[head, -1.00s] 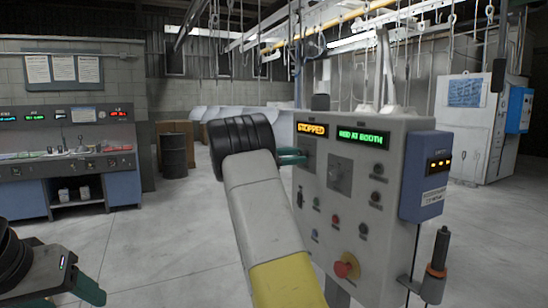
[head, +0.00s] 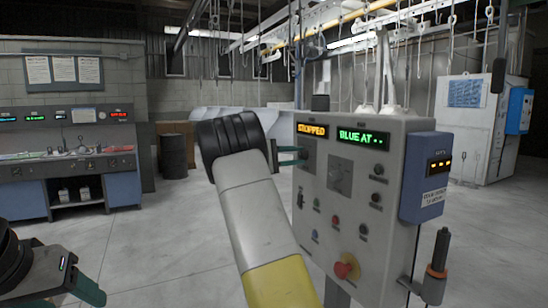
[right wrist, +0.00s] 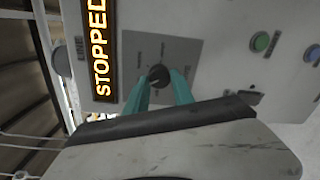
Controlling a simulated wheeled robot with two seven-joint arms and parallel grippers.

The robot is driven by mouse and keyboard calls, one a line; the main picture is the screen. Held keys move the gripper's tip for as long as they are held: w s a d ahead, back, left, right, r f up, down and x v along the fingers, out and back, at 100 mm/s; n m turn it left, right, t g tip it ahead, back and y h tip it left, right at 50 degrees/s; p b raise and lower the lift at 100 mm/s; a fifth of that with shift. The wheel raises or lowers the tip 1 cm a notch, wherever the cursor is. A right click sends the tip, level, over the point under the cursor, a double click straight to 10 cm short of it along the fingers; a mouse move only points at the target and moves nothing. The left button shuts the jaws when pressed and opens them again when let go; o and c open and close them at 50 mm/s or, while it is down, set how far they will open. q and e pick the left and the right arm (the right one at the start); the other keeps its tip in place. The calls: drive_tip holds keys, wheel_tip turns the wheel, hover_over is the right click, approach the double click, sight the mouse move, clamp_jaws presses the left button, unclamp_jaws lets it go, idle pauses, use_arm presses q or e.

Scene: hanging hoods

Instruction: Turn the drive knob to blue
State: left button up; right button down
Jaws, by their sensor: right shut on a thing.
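The grey control panel (head: 375,200) stands right of centre in the head view. My right gripper (head: 304,156) reaches its left part, below the amber STOPPED display (head: 312,130). In the right wrist view its teal fingers (right wrist: 158,82) are shut on a small dark round knob (right wrist: 158,73) on a grey plate (right wrist: 183,53). The plate's lettering is too small to read. A green display (head: 362,138) reads "BLUE AT..". My left gripper (head: 88,291) shows only partly at the lower left, away from the panel; its opening cannot be judged.
A second grey plate with a knob (head: 340,173), several push buttons and a red emergency button (head: 346,266) are on the same panel. A blue box (head: 425,177) is on its right side. A console (head: 68,155) stands far left. The floor between is clear.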

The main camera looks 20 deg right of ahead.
idle(0.5)
drive_tip(key=c, duration=1.1)
unclamp_jaws()
drive_tip(key=shift+a, duration=0.15)
drive_tip(key=a, duration=0.7)
drive_tip(key=shift+s+a+r, duration=0.15)
drive_tip(key=shift+a, duration=0.1)
